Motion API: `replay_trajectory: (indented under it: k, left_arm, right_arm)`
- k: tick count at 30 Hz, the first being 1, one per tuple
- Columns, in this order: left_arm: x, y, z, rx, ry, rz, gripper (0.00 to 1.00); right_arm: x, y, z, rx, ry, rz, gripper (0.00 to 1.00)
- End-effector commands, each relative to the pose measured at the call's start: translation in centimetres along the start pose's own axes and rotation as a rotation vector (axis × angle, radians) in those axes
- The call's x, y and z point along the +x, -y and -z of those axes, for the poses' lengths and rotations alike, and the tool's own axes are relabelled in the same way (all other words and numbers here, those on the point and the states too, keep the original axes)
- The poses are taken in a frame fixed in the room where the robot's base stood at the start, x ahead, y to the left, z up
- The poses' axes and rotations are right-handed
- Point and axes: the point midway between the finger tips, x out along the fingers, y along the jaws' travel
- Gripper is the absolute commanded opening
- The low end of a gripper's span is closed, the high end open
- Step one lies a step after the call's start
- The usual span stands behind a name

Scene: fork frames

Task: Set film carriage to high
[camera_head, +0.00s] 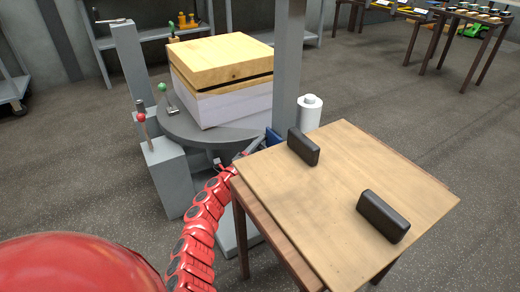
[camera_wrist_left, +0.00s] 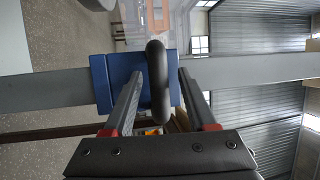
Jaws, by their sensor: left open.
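The film carriage is a blue block (camera_wrist_left: 107,84) on the grey mast (camera_wrist_left: 40,92), with a dark rounded handle (camera_wrist_left: 157,90) standing out from it. In the head view a small part of the blue carriage (camera_head: 273,138) shows low on the upright mast (camera_head: 287,70), partly hidden behind my left gripper and the table. My left gripper (camera_head: 262,143) is at the carriage. In the left wrist view its two fingers (camera_wrist_left: 159,76) are apart, one on each side of the handle, with gaps visible. My right gripper is not in view.
A wooden table (camera_head: 340,190) with two dark blocks (camera_head: 303,147) (camera_head: 384,216) stands close to my left arm. Behind are a turntable (camera_head: 183,124) with a stacked load (camera_head: 222,75), a control post (camera_head: 168,175) and a white roll (camera_head: 310,112). Open floor lies beyond, to the right.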

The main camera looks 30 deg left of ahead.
Motion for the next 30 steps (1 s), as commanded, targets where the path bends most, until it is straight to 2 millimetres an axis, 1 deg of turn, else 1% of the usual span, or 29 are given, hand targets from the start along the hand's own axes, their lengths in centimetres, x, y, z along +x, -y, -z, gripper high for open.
replay_trajectory:
  k: [8,9,14,18,19,30]
  left_arm:
    - [0.13,-0.07,-0.01,-0.001,0.001,-0.002,0.57]
    - [0.12,-0.07,-0.02,-0.001,0.001,-0.002,0.55]
    - [0.10,-0.09,-0.03,-0.001,0.001,-0.002,0.26]
    - [0.10,-0.09,-0.04,-0.001,0.001,-0.002,0.01]
    - [0.10,-0.09,-0.04,-0.001,0.001,-0.002,0.00]
    - [0.09,-0.09,-0.05,0.000,0.002,-0.002,0.00]
  right_arm:
    - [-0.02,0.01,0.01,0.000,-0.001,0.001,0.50]
    - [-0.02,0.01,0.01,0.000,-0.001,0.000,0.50]
    - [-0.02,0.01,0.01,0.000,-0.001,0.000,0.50]
    - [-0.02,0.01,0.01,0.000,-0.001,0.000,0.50]
    - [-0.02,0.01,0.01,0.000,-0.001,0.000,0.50]
    - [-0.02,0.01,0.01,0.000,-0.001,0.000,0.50]
